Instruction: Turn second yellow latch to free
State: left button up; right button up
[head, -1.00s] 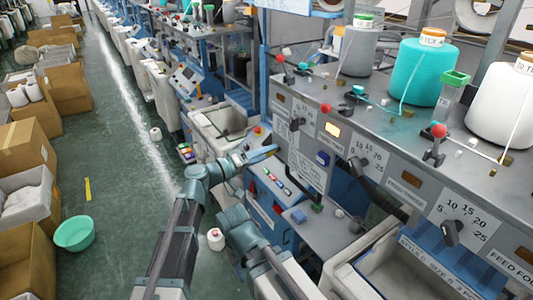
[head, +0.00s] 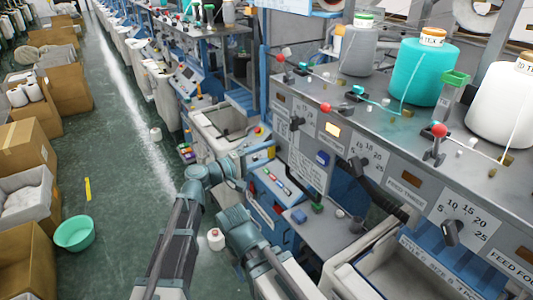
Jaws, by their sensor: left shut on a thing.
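My left arm reaches up from the bottom, and its left gripper (head: 252,160) is at the front corner of a blue and white machine unit, below a white bin. A small yellow part (head: 267,153), which looks like the yellow latch, shows at the fingertips. The gripper is shut on it, though the fingers are small and partly hidden by my wrist. Its exact turn angle cannot be made out. My right arm is folded at the bottom middle, and its fingers cannot be made out.
The white bin (head: 222,128) stands just behind the left gripper. A grey machine panel (head: 405,182) with dials and yarn cones fills the right. A white cone (head: 216,239) and a turquoise basin (head: 74,233) are on the floor.

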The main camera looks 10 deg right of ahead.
dwell(0.4)
pick_arm(q)
jog(key=o, duration=1.4)
jog(key=shift+c, duration=0.2)
jog(key=shift+a, duration=0.1)
jog(key=v, duration=1.3)
jog(key=shift+s+a, duration=0.15)
jog(key=shift+a, duration=0.15)
